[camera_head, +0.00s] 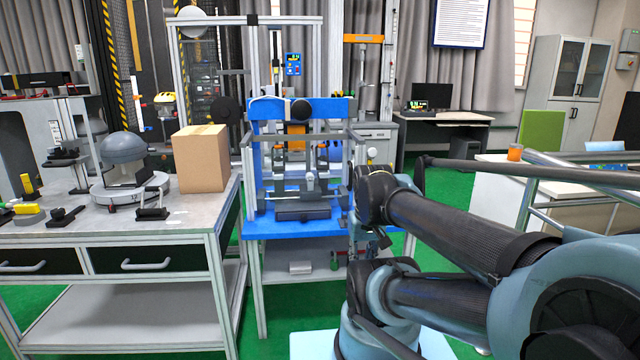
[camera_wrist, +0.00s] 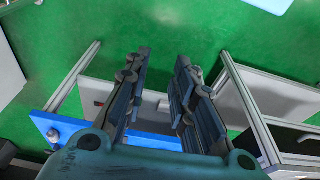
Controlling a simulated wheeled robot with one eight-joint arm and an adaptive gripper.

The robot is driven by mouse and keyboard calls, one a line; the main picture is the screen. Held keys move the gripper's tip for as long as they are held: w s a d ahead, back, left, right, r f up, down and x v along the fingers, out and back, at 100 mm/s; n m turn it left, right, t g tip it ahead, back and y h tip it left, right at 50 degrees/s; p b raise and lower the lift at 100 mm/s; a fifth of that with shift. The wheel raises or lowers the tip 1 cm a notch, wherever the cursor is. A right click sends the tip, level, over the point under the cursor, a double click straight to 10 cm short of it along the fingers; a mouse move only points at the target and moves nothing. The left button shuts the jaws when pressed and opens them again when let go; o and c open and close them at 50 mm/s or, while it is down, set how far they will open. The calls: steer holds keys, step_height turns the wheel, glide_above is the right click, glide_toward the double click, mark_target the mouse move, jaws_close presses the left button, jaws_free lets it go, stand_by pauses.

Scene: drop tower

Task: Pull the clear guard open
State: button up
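A blue machine (camera_head: 252,170) stands in a light metal frame at the middle of the head view, with grey rods and dark blocks inside it. Grey bars (camera_head: 262,135) run across its front. A see-through guard panel cannot be made out for certain there. My gripper (camera_wrist: 163,60) shows in the wrist view with its two fingers apart and nothing between them. It points down over the green floor, beside a blue surface (camera_wrist: 62,133) and pale frame bars. In the head view my arm reaches to the machine's right side, and the fingers cannot be made out.
A grey workbench (camera_head: 60,225) on the left holds a cardboard box (camera_head: 200,158) and a domed instrument (camera_head: 124,150). A white table (camera_head: 575,200) with metal rails stands at the right. A desk (camera_head: 440,117) with a monitor is at the back. Green floor is open between them.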

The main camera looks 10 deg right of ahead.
steer(key=w+d+r+n+t, duration=0.1)
steer(key=w+d+r, duration=0.1)
steer(key=w+r, duration=1.5)
steer(key=n+t, duration=0.1)
glide_toward(352, 172)
steer(key=shift+y, duration=0.4)
steer(key=x, duration=1.2)
steer(key=shift+w+d+f, duration=0.1)
steer(key=shift+d+f, duration=0.05)
steer(key=shift+d, duration=0.1)
jaws_close()
